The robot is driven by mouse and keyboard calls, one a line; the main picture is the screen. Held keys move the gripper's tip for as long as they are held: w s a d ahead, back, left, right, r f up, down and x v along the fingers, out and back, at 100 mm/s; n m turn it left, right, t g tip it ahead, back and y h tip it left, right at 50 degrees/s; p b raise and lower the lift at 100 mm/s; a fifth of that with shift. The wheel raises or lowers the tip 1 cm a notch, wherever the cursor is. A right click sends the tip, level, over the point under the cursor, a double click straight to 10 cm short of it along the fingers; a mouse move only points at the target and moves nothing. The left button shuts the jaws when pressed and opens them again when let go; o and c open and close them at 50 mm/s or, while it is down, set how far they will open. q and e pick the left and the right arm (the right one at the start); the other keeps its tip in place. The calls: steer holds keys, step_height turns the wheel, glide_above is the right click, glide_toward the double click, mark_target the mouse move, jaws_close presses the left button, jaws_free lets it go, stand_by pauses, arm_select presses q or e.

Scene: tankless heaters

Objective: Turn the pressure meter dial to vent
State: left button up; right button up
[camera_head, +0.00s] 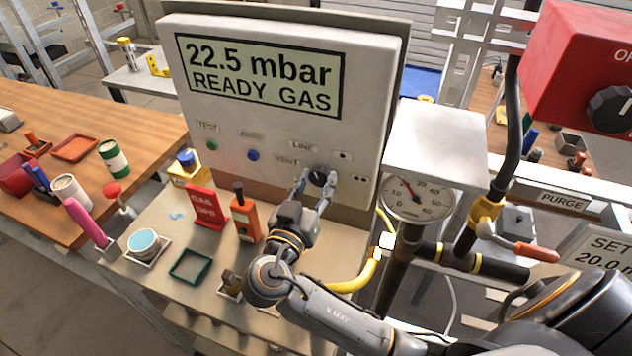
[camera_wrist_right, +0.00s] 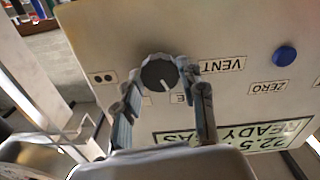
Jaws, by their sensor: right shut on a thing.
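The meter panel (camera_head: 230,120) is a pale box with a screen reading "22.5 mbar READY GAS". Its black dial (camera_head: 317,177) sits low on the front, near the LINE label (camera_head: 302,146) and the VENT label (camera_head: 287,161). My right gripper (camera_head: 316,185) is shut on the dial, one finger on each side. The wrist view shows the dial (camera_wrist_right: 158,73) between the fingertips, its white mark pointing down in that picture, toward the partly hidden LINE label. The VENT label (camera_wrist_right: 222,64) lies to the right there. My left gripper is out of view.
A green button (camera_head: 212,145) and a blue button (camera_head: 252,155) are left of the dial. A round gauge (camera_head: 418,198) and a yellow hose (camera_head: 358,278) stand to the right. A red sign (camera_head: 206,206) and an orange device (camera_head: 244,218) stand on the bench below.

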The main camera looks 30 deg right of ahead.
steer(key=shift+n, duration=0.3)
steer(key=n, duration=0.2)
steer(key=shift+r+n+p, duration=0.1)
steer(key=shift+n+p, duration=0.3)
steer(key=n+p, duration=0.1)
steer(key=n, duration=0.4)
steer(key=shift+p, duration=0.4)
steer(key=shift+n, duration=0.3)
steer(key=o, duration=1.1)
steer(key=shift+o, duration=0.2)
steer(key=shift+a, duration=0.1)
steer(key=v, duration=1.2)
